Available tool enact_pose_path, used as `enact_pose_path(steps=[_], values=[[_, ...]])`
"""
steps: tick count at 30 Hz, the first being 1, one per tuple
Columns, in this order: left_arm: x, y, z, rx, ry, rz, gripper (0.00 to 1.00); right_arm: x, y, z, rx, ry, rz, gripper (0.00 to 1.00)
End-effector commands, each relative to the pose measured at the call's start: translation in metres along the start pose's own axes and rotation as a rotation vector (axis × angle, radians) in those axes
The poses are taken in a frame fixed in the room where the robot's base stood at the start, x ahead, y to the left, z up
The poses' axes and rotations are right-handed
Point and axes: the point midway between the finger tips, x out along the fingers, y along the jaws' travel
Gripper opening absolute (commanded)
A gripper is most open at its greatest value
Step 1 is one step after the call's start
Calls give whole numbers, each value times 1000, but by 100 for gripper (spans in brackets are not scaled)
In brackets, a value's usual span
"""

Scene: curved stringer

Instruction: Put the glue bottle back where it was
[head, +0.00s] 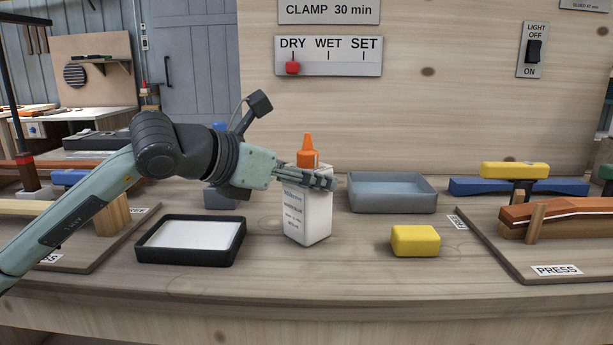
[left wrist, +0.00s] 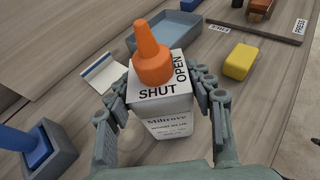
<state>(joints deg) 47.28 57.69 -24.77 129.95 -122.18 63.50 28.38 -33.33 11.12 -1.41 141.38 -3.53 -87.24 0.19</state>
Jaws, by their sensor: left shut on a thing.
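The glue bottle (head: 308,215) is white with an orange cap and stands upright on the bench, between the black tray and the yellow block. My left gripper (head: 325,181) reaches in from the left and is shut on the upper part of the bottle. In the left wrist view the bottle (left wrist: 160,118) sits between the two fingers, and its top reads SHUT and OPEN around the orange nozzle (left wrist: 152,52). Its base seems to be at the bench surface, but I cannot tell whether it touches. My right gripper is not in view.
A black tray (head: 140,253) with a white inside lies left of the bottle. A grey-blue tray (head: 393,204) stands behind right, and a yellow block (head: 415,241) lies right. A board marked PRESS (head: 520,262) holds a wooden piece at far right. The front bench strip is clear.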

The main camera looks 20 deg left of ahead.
Motion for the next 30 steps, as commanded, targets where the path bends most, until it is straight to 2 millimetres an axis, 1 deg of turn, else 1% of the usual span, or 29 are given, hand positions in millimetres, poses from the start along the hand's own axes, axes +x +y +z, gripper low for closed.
enact_pose_path(steps=[3,4,8,20,23,24,26,28,30], values=[[0,0,1,1,-4,0,6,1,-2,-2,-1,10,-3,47],[0,0,0,0,0,0,56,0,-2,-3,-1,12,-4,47],[0,0,0,0,0,0,72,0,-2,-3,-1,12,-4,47],[0,0,1,0,0,0,73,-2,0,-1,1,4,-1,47],[-1,0,3,0,0,0,73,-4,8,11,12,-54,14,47],[-7,1,1,1,-1,3,73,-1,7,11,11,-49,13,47],[-21,2,0,2,0,4,73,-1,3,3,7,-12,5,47],[-37,2,-1,3,0,6,73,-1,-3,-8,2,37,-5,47],[-52,2,-1,2,1,5,73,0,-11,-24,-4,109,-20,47]])
